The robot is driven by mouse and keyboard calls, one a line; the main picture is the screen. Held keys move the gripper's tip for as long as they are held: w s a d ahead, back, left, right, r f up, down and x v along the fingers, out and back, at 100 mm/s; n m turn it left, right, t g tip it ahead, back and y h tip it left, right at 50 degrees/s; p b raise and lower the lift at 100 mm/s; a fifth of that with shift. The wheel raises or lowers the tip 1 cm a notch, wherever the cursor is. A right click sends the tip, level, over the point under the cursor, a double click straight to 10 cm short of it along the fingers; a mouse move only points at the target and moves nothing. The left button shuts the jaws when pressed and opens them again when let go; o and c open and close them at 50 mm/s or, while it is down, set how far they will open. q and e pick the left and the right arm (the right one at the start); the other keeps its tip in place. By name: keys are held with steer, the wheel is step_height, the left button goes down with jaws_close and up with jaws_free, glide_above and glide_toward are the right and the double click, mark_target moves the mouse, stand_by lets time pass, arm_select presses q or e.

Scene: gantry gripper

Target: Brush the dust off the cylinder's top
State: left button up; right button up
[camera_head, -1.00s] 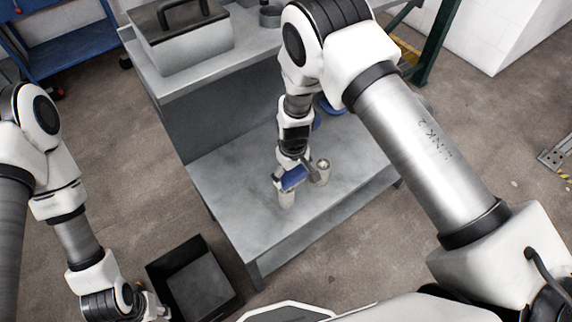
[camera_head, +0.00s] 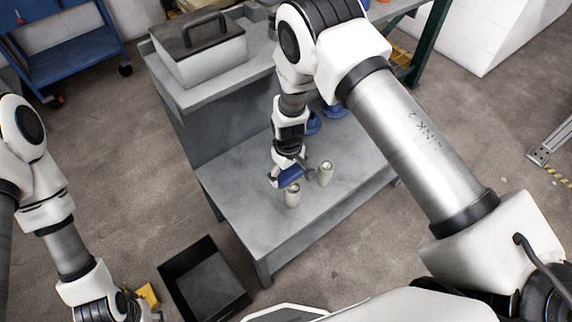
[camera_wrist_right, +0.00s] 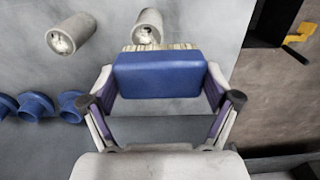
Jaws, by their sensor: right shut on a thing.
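Two pale grey metal cylinders stand upright on the lower shelf: the front one (camera_head: 292,196) and one to its right and farther back (camera_head: 325,174). In the right wrist view their tops show pale specks, on one cylinder (camera_wrist_right: 146,28) and the other (camera_wrist_right: 68,34). My right gripper (camera_head: 287,174) is shut on a blue brush (camera_wrist_right: 157,75), its fingers at the block's two sides. The pale bristles overlap the near edge of one cylinder in the right wrist view; whether they touch it I cannot tell. My left gripper (camera_head: 142,309) is cut off at the bottom left, its fingers unclear.
The grey bench (camera_head: 240,222) has a toolbox (camera_head: 200,62) on its upper level. Several blue round parts (camera_wrist_right: 36,106) lie behind the cylinders. A black open bin (camera_head: 178,268) stands on the floor at the front left. The shelf's front left is clear.

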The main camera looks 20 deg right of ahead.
steer(key=shift+r+p, duration=0.6)
steer(key=shift+r, duration=0.5)
